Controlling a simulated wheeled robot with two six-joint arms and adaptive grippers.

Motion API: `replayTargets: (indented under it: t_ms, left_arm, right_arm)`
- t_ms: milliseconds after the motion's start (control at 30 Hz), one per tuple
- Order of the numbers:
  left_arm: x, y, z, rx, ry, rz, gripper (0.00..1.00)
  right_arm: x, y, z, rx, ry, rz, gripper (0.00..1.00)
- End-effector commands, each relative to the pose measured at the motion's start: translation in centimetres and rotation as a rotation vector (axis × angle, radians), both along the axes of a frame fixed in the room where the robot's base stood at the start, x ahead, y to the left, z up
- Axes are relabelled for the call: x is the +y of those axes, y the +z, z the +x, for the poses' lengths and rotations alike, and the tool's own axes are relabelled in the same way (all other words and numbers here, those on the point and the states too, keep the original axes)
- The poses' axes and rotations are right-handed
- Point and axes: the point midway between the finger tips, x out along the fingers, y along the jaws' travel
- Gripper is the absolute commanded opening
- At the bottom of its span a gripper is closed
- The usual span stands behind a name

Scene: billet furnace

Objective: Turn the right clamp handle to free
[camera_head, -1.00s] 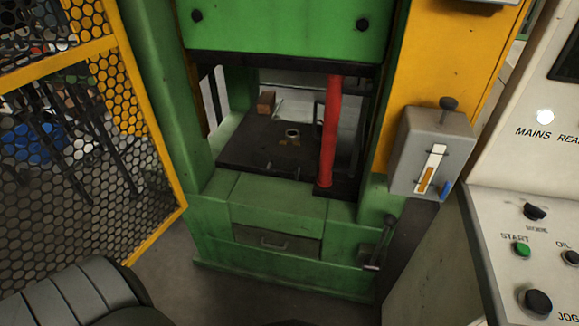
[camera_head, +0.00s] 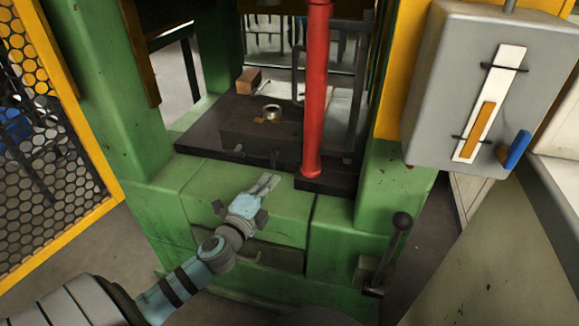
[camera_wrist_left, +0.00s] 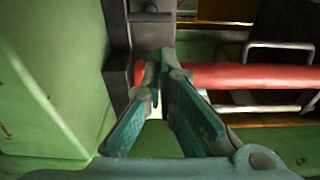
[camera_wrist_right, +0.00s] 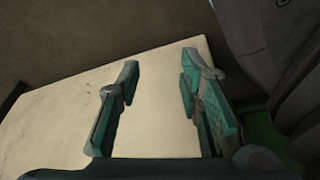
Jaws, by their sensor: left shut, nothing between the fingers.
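The dark bed plate (camera_head: 205,140) of the green press carries two small grey pegs on its front edge. The right one (camera_head: 274,158) looks like the right clamp handle, but it is too small to tell its turn. My left gripper (camera_head: 268,183) is shut and empty, just below and in front of that peg, apart from it in the head view. In the left wrist view its fingertips (camera_wrist_left: 162,66) meet near the plate's dark edge, below a grey fitting (camera_wrist_left: 147,28). My right gripper (camera_wrist_right: 157,72) is open and empty over a pale panel, and outside the head view.
A red column (camera_head: 316,95) stands at the plate's right. A metal ring (camera_head: 271,112) and a brown block (camera_head: 249,79) sit on the plate. A black-knobbed lever (camera_head: 391,245) and a grey gauge box (camera_head: 440,90) are at the right. A yellow mesh guard (camera_head: 50,130) stands left.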

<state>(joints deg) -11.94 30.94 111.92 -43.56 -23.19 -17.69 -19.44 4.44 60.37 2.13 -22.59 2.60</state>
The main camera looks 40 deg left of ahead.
Motion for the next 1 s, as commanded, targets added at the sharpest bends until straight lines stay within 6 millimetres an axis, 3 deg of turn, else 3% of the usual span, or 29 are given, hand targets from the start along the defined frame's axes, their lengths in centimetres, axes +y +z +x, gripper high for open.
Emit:
replayTargets:
  t_ms: [500,1000]
  left_arm:
    - [1.8,0.1,8.3,0.001,0.004,-0.006,0.0]
    - [1.8,0.0,9.0,0.003,0.002,-0.006,0.0]
  right_arm:
    - [0.0,0.2,0.0,-0.001,0.0,0.0,0.34]
    - [0.1,0.2,0.1,-0.003,-0.001,0.001,0.34]
